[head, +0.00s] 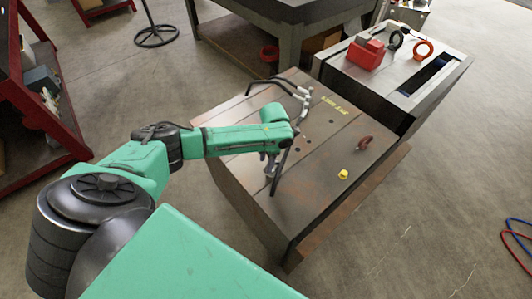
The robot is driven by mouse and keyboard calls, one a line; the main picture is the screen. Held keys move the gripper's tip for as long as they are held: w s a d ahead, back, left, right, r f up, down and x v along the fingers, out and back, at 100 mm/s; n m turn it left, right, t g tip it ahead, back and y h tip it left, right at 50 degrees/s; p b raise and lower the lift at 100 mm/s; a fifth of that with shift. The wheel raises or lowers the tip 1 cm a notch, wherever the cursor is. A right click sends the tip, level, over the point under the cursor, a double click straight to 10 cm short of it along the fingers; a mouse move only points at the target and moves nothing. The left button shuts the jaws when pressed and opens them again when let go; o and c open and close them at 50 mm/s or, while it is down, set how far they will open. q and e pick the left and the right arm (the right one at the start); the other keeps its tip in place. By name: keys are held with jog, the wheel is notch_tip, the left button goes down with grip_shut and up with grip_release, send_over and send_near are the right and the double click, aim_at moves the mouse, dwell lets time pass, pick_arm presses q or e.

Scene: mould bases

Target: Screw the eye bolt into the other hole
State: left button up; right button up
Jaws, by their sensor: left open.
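The nearer mould base (325,205) is a brown, worn block with small dark holes (305,139) in its top and yellow lettering near its far edge. A dark red eye bolt (365,143) stands near its right edge; I cannot tell how deep it sits. An orange eye bolt (424,50) and a dark eye bolt (396,40) are on the second mould base (400,81). My left gripper (274,174) is open over the middle-left of the nearer top, apart from the red eye bolt, with nothing seen between its fingers. My right gripper is not in view.
A small yellow piece (343,174) lies on the nearer top, and a dark curved item with a grey fitting (300,98) is beyond my wrist. A red block (366,54) sits on the second base. A red shelf (48,110) stands left. Floor at right is mostly clear.

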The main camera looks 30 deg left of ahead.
pick_arm(q)
notch_tip(320, 180, up, 3)
jog(key=shift+p, duration=0.85)
jog(key=shift+f, duration=0.2)
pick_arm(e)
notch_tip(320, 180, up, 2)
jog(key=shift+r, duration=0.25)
